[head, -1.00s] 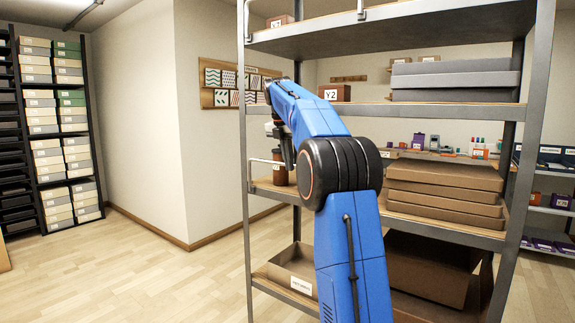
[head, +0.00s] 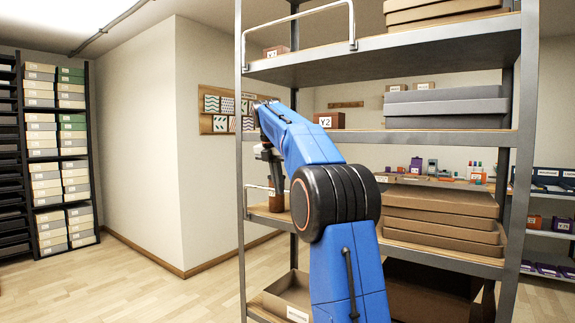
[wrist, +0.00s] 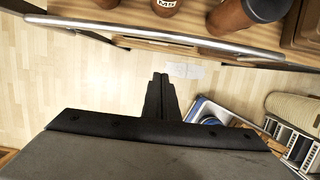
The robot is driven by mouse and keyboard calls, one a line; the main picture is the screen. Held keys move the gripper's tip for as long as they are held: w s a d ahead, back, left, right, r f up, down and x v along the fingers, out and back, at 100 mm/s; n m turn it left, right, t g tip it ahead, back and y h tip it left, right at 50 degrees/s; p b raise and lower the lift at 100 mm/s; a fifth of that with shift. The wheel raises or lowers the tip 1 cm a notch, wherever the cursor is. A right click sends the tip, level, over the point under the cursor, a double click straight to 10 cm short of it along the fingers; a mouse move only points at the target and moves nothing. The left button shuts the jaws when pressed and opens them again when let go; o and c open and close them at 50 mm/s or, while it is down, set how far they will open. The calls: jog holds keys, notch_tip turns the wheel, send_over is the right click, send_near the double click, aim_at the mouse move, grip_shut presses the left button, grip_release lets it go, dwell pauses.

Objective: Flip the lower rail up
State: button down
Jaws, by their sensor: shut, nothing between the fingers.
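The lower rail (head: 257,187) is a thin metal bar at the front of the middle shelf. In the head view its visible left part stands above the shelf edge; the rest is hidden behind my arm. In the wrist view a long silver bar (wrist: 160,35), which looks like this rail, crosses along the shelf front. My gripper (wrist: 160,77) is shut and empty. Its fingertips lie in front of the bar in the wrist view, with a visible gap. In the head view the gripper is largely hidden by my blue arm.
Brown containers (wrist: 245,14) stand on the shelf behind the bar. Cardboard trays (head: 440,210) are stacked on its right. An upper rail (head: 300,30) stands raised on the shelf above. A cardboard bin (head: 289,296) sits below. Floor left of the rack is clear.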

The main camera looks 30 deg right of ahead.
jog(key=w+d+r, duration=0.1)
jog(key=d+r, duration=0.3)
jog(key=r, duration=0.3)
jog(key=shift+w+r, duration=0.25)
jog(key=shift+r, duration=0.05)
dwell(0.7)
jog(key=s+a+f+m+t, duration=0.1)
jog(key=s+a+f+m, duration=0.35)
jog(key=s+a, duration=0.45)
jog(key=s+a+f+m+t, duration=0.1)
jog(key=s+a+f+m, duration=0.4)
jog(key=s+a, duration=0.4)
jog(key=s+a+f+m+y, duration=0.1)
jog(key=s+a+f+m, duration=0.2)
jog(key=s+f, duration=0.5)
jog(key=s+a+f+m+t, duration=0.1)
jog(key=s+a+f+m, duration=0.3)
jog(key=s+f, duration=0.5)
jog(key=s+a+f+m+y, duration=0.1)
jog(key=s+a+f+m, duration=0.2)
jog(key=s+f, duration=0.6)
notch_tip(320, 180, down, 3)
jog(key=shift+a+f+m+t+y, duration=0.15)
jog(key=shift+a+m+t+y, duration=0.2)
jog(key=shift+m, duration=0.9)
